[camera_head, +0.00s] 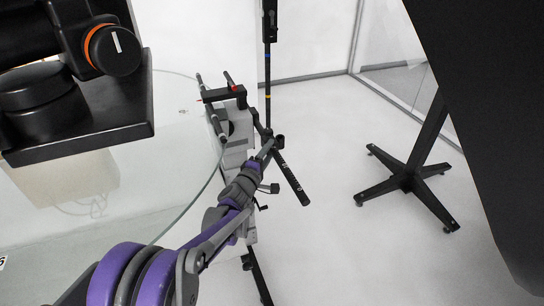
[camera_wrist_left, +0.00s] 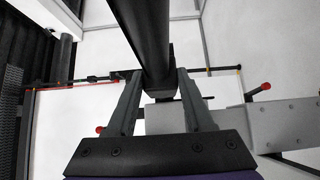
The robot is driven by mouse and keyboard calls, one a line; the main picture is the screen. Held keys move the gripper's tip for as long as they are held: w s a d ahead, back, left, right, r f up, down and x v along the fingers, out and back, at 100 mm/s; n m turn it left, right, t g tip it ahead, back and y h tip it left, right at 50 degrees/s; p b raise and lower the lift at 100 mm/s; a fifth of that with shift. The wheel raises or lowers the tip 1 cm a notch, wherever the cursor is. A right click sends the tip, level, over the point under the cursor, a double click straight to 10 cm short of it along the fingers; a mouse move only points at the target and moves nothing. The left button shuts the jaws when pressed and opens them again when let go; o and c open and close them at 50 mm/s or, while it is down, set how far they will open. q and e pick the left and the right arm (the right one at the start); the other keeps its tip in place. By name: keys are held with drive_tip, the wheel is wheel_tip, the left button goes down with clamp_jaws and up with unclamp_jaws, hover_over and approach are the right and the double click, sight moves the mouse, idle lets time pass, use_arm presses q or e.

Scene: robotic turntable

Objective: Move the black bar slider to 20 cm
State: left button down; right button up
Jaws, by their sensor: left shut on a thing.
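The black bar (camera_head: 291,180) slants down to the right from a clamp on the thin upright rod (camera_head: 267,85), with small pale marks near its lower end. The rod carries blue and yellow bands. My left gripper (camera_head: 267,148), at the end of the purple and grey arm, is at the bar's upper end near the rod. In the left wrist view the bar (camera_wrist_left: 146,35) runs from the top down between the two fingers of my left gripper (camera_wrist_left: 158,88), which is shut on it. The numbers along the rod are too small to read. My right gripper is out of view.
A round glass table (camera_head: 190,165) lies at left, with a grey rail (camera_head: 238,150) along its edge. A large black device (camera_head: 90,110) fills the upper left. A black stand (camera_head: 408,178) stands at right, and a dark panel (camera_head: 500,120) covers the far right. White floor is clear between.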

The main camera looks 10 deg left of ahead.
use_arm(q)
drive_tip(key=shift+c, duration=1.4)
unclamp_jaws()
drive_tip(key=s+a, duration=0.2)
drive_tip(key=s, duration=0.8)
drive_tip(key=shift+s, duration=0.35)
